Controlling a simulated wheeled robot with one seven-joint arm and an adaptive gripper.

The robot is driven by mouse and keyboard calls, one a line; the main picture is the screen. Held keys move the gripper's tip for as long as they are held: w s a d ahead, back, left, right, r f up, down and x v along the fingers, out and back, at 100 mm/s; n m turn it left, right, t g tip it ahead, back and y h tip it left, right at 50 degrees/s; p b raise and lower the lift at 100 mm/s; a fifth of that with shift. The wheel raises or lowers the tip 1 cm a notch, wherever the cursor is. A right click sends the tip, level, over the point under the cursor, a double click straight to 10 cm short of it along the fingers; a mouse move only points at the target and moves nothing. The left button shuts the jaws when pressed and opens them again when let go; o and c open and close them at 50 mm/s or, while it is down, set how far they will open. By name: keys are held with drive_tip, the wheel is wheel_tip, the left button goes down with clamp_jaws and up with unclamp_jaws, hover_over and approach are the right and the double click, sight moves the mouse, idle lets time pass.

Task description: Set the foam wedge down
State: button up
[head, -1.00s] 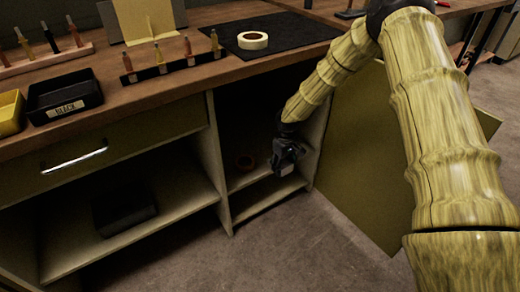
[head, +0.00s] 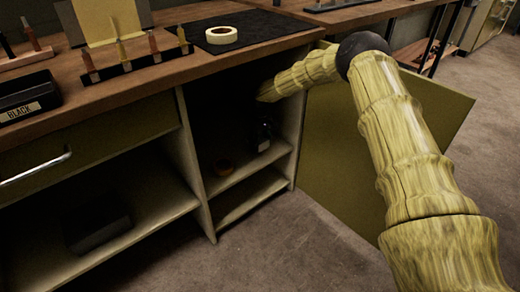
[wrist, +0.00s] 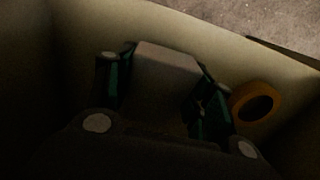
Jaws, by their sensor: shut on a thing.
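The foam wedge (wrist: 165,68) is a pale grey block between my gripper's two fingers in the wrist view. My gripper (wrist: 158,92) is shut on it, with a dark green finger on each side. In the head view my gripper (head: 262,136) is inside the open cupboard compartment, above its shelf (head: 240,177). The wedge is small and dim there, low at the fingers. I cannot tell whether its underside touches the shelf.
An orange tape ring (wrist: 256,103) lies on the shelf close to the right finger; it also shows in the head view (head: 224,167). The compartment walls are close around my arm. The olive door (head: 370,150) stands open at right. A white tape roll (head: 221,35) is on the bench above.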

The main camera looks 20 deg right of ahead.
sight(260, 140)
drive_tip(key=shift+w+d, duration=0.1)
drive_tip(key=shift+w, duration=0.1)
wheel_tip(260, 140, down, 4)
drive_tip(key=shift+r+b, duration=0.1)
drive_tip(key=shift+b, duration=0.85)
drive_tip(key=shift+r, duration=0.15)
drive_tip(key=o, duration=0.8)
drive_tip(key=shift+c, duration=0.2)
drive_tip(key=shift+r+p, duration=1.35)
drive_tip(key=shift+r, duration=2.4)
